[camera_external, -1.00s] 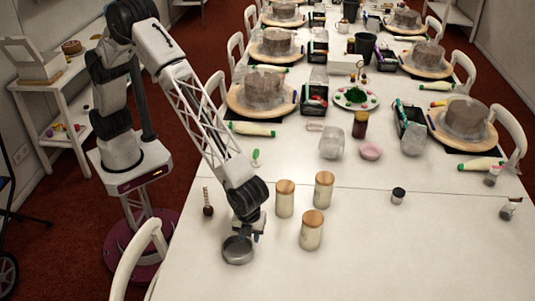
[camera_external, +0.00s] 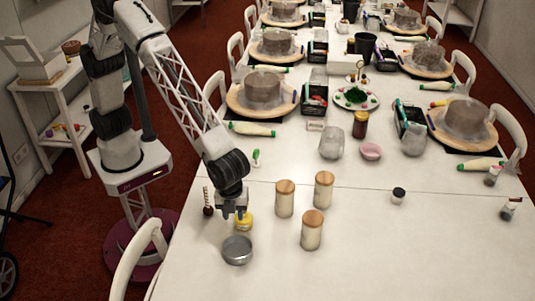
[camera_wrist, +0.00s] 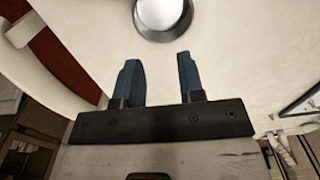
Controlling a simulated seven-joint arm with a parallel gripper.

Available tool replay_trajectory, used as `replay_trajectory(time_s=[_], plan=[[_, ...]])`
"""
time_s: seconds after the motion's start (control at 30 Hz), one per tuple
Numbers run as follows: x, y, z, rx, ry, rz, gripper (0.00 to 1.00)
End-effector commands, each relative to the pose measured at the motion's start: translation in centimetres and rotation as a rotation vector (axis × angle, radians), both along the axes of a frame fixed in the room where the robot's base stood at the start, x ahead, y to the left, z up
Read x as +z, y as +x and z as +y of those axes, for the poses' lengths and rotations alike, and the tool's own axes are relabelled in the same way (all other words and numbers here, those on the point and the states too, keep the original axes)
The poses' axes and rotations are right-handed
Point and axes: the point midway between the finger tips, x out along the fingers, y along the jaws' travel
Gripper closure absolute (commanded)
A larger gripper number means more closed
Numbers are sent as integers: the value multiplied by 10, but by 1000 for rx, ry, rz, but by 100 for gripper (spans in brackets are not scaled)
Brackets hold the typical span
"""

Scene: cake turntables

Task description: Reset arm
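My gripper (camera_external: 233,213) hangs above the front left of the white table. In the wrist view its two blue fingers (camera_wrist: 158,75) stand apart with only bare table between them, so it is open and empty. A round metal tin (camera_external: 237,250) sits on the table just in front of the gripper, apart from it. The tin also shows at the top of the wrist view (camera_wrist: 163,15), beyond the fingertips, partly cut off by the frame edge. A small yellow jar (camera_external: 245,221) shows right beside the gripper, partly hidden by it.
Three lidded canisters (camera_external: 312,230) stand right of the gripper. A white chair (camera_external: 138,258) is at the near left edge. Turntables with cakes (camera_external: 262,95) line the table farther back. The front right table is mostly clear.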

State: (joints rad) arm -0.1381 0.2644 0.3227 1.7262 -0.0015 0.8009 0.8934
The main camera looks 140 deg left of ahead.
Motion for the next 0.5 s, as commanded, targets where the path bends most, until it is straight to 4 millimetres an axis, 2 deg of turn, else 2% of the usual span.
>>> replay_trajectory(time_s=[0.1, 0.5], plan=[[28, -22, -10, 34, 0, -13, 64], [102, -100, -38, 162, -6, -49, 64]])
